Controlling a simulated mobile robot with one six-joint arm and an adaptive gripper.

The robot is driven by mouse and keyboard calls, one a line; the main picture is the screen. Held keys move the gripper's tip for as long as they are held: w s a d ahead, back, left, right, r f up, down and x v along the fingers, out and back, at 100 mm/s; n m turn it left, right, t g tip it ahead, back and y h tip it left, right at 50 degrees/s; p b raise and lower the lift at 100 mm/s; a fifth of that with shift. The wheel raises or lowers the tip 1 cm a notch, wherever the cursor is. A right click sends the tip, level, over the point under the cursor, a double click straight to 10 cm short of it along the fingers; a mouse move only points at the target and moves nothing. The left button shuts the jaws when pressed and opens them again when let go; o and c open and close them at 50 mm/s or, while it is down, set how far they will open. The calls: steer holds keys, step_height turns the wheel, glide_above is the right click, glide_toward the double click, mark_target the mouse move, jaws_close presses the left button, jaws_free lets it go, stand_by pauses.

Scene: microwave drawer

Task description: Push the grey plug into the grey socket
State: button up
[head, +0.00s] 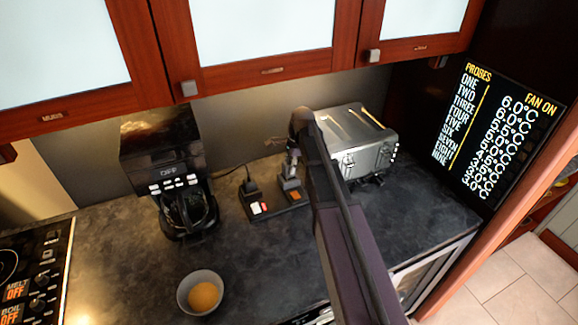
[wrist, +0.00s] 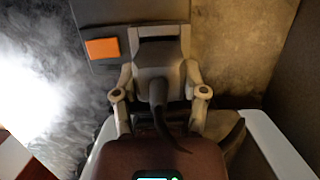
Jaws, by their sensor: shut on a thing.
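The dark grey plug (wrist: 157,62) is between the two fingers of my gripper (wrist: 160,88) in the wrist view, and its cord hangs down toward the camera. The plug is at the grey socket (wrist: 159,31), which shows just beyond it. I cannot tell how deep the plug sits in it. In the head view my gripper (head: 291,163) is at the right half of a dark socket strip (head: 276,210), by the orange switch (head: 296,195). My arm hides part of this area.
A black plug (head: 250,188) stands in the strip's left half, beside a white and red switch (head: 258,208). A coffee maker (head: 160,150) stands left and a silver toaster (head: 365,155) right behind my arm. A bowl (head: 200,292) sits in front. Cabinets (head: 245,40) hang above.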

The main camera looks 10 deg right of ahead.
steer(key=shift+f+b, duration=1.4)
steer(key=shift+f, duration=0.05)
steer(key=o, duration=1.3)
steer(key=shift+r, duration=0.2)
step_height(320, 180, up, 10)
steer(key=p, duration=1)
steer(key=s+f+n+h+b, duration=0.1)
steer(key=s+f+n+b, duration=0.1)
steer(key=s+n, duration=0.3)
steer(key=s+f+n+g+h+b, duration=0.1)
steer(key=s+f+n+b, duration=0.1)
steer(key=s+n, duration=0.3)
steer(key=s+f+n+g+b, duration=0.1)
steer(key=s+n, duration=0.4)
steer(key=s, duration=0.6)
step_height(320, 180, down, 2)
steer(key=shift+a+n+h+b, duration=0.15)
steer(key=shift+n+h+b, duration=0.25)
steer(key=shift+b, duration=0.3)
